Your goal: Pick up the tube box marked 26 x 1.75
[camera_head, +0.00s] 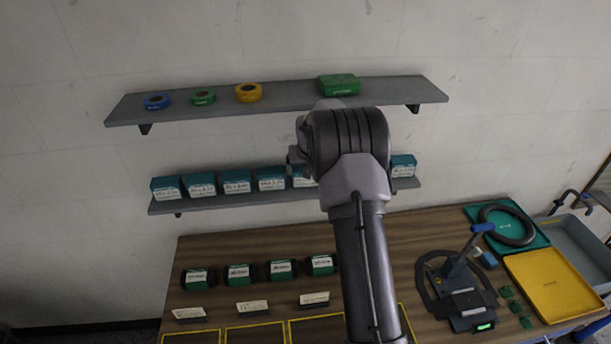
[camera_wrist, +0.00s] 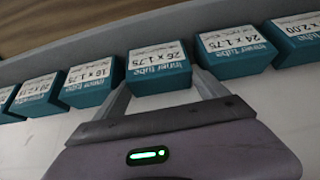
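The tube box marked 26 x 1.75 (camera_wrist: 158,72) is teal with a white label; its print is upside down in the wrist view. It stands in a row of similar boxes. My gripper (camera_wrist: 160,84) has one finger at each side of this box, with the tips close to its sides. The fingers are apart; whether they touch the box is not clear. In the head view my gripper is hidden behind my arm, and I cannot make out the marked box there.
A 24 x 1.75 box (camera_wrist: 238,54) and a 16 x 1.75 box (camera_wrist: 88,84) stand close on either side. The row is on the lower wall shelf (camera_head: 270,198). A workbench (camera_head: 230,250) lies below.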

